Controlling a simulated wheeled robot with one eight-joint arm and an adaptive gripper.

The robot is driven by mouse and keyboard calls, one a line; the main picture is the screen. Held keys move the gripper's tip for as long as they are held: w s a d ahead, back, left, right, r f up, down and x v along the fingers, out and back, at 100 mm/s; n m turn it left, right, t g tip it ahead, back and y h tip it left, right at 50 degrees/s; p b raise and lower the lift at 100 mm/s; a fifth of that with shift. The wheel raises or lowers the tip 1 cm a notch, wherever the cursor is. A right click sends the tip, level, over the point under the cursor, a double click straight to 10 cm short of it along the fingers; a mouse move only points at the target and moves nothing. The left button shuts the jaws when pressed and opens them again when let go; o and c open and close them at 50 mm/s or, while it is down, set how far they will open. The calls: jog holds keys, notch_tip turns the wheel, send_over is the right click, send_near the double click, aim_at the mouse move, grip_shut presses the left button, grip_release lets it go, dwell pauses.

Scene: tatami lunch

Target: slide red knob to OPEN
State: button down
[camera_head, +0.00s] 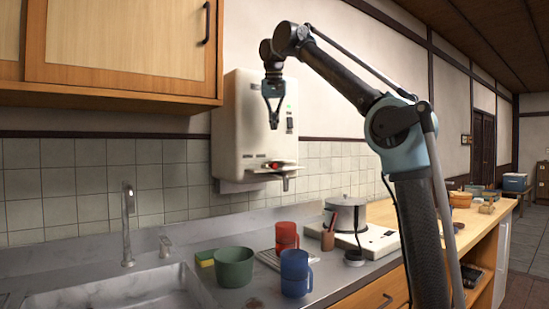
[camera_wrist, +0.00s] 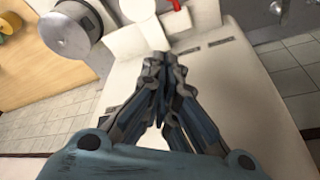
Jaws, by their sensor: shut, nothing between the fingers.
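In the wrist view my gripper (camera_wrist: 163,60) points over the heater's pale front face (camera_wrist: 240,85).
Below are a green bowl (camera_head: 234,267), a red cup (camera_head: 287,236), a blue mug (camera_head: 295,272) and a pot (camera_head: 345,212) on a white stove (camera_head: 378,240). A tall tap (camera_head: 127,225) stands at the sink. The wooden cabinet (camera_head: 120,45) is at upper left.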

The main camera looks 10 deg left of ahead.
aim_at(275, 165)
jog(key=shift+f, duration=0.1)
jog(key=x, duration=0.9)
jog(key=shift+w+f, duration=0.1)
jog(key=shift+f, duration=0.15)
jog(key=shift+s+d+f, duration=0.2)
jog(key=shift+s+f, duration=0.4)
jog(key=shift+s, duration=0.2)
jog(key=shift+s+d+f, duration=0.15)
jog(key=shift+s+f, duration=0.4)
jog(key=shift+s, duration=0.3)
